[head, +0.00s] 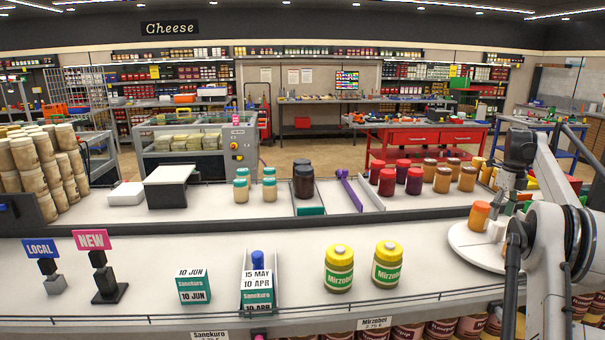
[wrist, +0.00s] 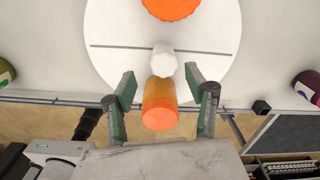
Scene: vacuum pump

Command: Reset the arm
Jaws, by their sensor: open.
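My gripper (wrist: 165,88) is open in the wrist view, its two green-padded fingers spread wide. An orange-lidded jar (wrist: 158,103) shows between them with a gap on each side; I cannot tell how far below the fingers it is. A small white piece (wrist: 164,60) is just beyond this jar, over a round white plate (wrist: 108,60). A second orange top (wrist: 172,7) is cut off at the upper edge. In the head view, my arm (head: 562,240) is bent at the right above the plate (head: 470,245), and the fingers are hard to make out.
An orange-topped jar (head: 479,217) stands on the plate. Two yellow-lidded jars (head: 339,270) (head: 387,265) and Sanekuro boxes (head: 193,286) stand on the front counter. Red and amber jars (head: 387,182) line the back shelf. The counter between the yellow jars and the plate is clear.

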